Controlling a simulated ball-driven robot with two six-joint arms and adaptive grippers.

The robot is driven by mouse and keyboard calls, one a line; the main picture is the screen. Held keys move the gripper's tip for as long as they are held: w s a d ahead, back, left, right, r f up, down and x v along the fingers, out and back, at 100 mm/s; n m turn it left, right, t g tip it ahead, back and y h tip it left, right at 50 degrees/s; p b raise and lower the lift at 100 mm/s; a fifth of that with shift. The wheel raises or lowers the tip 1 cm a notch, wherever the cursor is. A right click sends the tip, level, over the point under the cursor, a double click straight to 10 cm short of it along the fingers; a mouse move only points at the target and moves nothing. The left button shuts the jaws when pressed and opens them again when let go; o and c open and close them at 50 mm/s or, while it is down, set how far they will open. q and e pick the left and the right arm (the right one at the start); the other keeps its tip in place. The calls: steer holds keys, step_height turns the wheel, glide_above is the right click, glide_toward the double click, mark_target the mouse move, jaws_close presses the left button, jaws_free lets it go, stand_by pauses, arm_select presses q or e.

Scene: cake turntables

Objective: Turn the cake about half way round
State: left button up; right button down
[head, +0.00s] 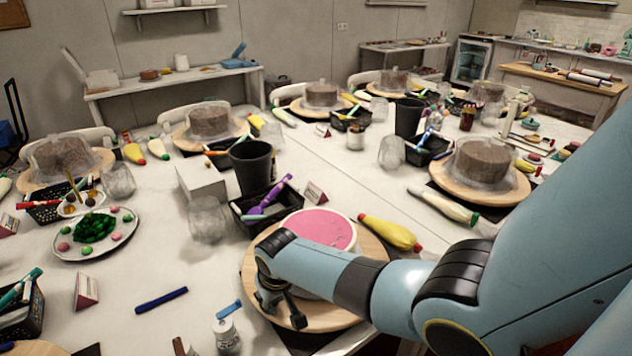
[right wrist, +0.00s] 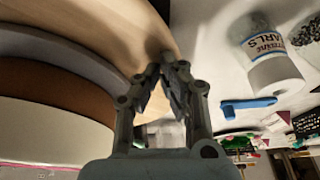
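The cake (head: 314,227) has a smooth pink top and sits on a round wooden turntable (head: 258,256) at the table's near edge. Part of its near side is hidden by my right arm. My right gripper (head: 281,310) points down at the turntable's near left rim. In the right wrist view its fingertips (right wrist: 168,68) are close together at the rim edge. Whether they pinch the rim is unclear. My left gripper is out of view.
A bottle (head: 226,335) stands left of the turntable; it also shows in the right wrist view (right wrist: 272,60). A black caddy (head: 266,208), a dark cup (head: 253,167) and a yellow piping bag (head: 390,232) stand close behind and right. A blue pen (head: 161,300) lies left, with bare table around it.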

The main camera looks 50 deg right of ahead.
mark_target(313, 318)
steer(key=s, duration=0.1)
steer(key=p, duration=0.1)
steer(key=s, duration=0.1)
steer(key=shift+s+d+r, duration=0.25)
steer(key=shift+s, duration=0.1)
steer(key=shift+s+f+p, duration=0.1)
steer(key=shift+s+p, duration=0.3)
steer(key=shift+p, duration=0.05)
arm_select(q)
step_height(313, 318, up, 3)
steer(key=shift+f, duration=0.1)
arm_select(e)
steer(key=shift+s+f, duration=0.1)
steer(key=s+d, duration=0.1)
steer(key=s+p, duration=0.1)
steer(key=s, duration=0.1)
steer(key=s+d+p, duration=0.1)
steer(key=shift+s+d, duration=0.2)
steer(key=shift+d, duration=0.15)
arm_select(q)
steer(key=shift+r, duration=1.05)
arm_select(e)
steer(key=shift+s+d, duration=0.25)
steer(key=shift+s, duration=0.3)
steer(key=shift+d, duration=0.1)
